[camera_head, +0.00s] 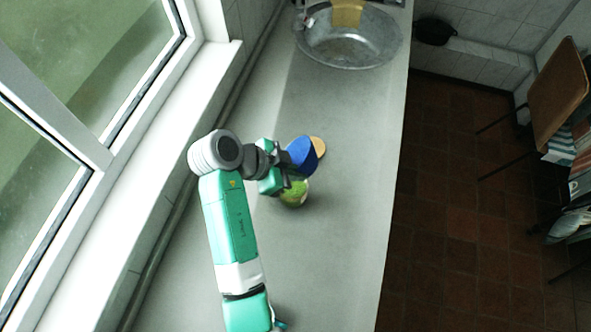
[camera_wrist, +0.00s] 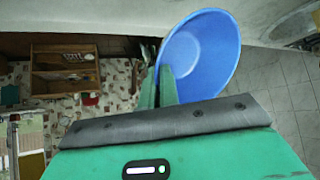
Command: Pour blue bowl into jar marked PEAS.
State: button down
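The blue bowl (camera_head: 301,154) is tilted steeply on its side and held above the counter. In the wrist view the bowl (camera_wrist: 203,55) shows a plain blue face, and I see no contents in it. My gripper (camera_head: 284,172) is shut on the bowl's rim; the fingers (camera_wrist: 159,86) meet its left edge in the wrist view. A round green container (camera_head: 294,194) is just below the bowl and gripper in the head view, partly hidden by the gripper. I can read no PEAS label, so I cannot tell whether it is the jar.
A tan round disc (camera_head: 319,147) lies just right of the bowl, partly hidden. A metal basin (camera_head: 350,45) stands at the far end of the grey counter (camera_head: 335,240). The window wall borders the left; the counter drops to a tiled floor on the right. The near counter is clear.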

aim_at(299, 168)
jog(key=shift+r+y, duration=0.55)
jog(key=shift+y, duration=0.05)
notch_tip(299, 168, up, 2)
jog(key=t+y+p, duration=0.1)
jog(key=y+p, duration=0.1)
jog(key=shift+r+m+p, duration=0.15)
jog(key=shift+m+p, duration=0.2)
jog(key=shift+m, duration=0.05)
jog(key=shift+r+y+p, duration=0.35)
jog(key=shift+y+p, duration=0.05)
jog(key=shift+y, duration=0.6)
notch_tip(299, 168, up, 3)
jog(key=m+t+y+p, duration=0.1)
jog(key=y+p, duration=0.1)
jog(key=shift+d+f+p, duration=0.1)
jog(key=shift+f+p, duration=0.1)
jog(key=shift+p, duration=0.2)
jog(key=shift+r+t+y, duration=0.2)
jog(key=shift+t+y, duration=0.2)
jog(key=shift+y, duration=0.5)
jog(key=shift+f, duration=0.1)
